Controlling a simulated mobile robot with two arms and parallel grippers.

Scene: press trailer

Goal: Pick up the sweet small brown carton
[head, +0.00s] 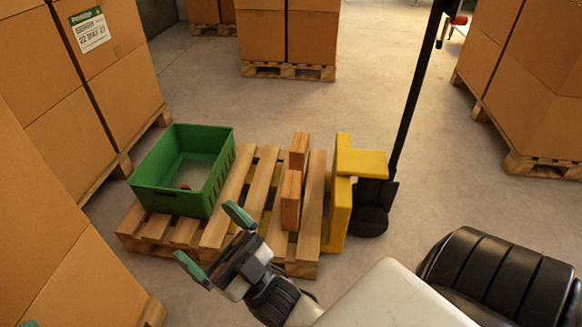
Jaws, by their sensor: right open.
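Two small brown upright boxes stand on the wooden pallet (222,226): a nearer one (290,207) and a farther one (299,151) behind it. I cannot tell which is the sweet small brown carton, as no label is readable on either. My right gripper (214,241) comes in from the lower right. Its teal-tipped fingers are spread apart with nothing between them. It is in front of the pallet's near side, left of the nearer brown box and apart from it.
A green crate (219,182) sits on the pallet's left, with a small red item inside. A yellow frame (340,205) with a black pole stands at the pallet's right. Stacked large cartons line the left (40,160), back (262,40) and right (548,75). Floor beyond the pallet is clear.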

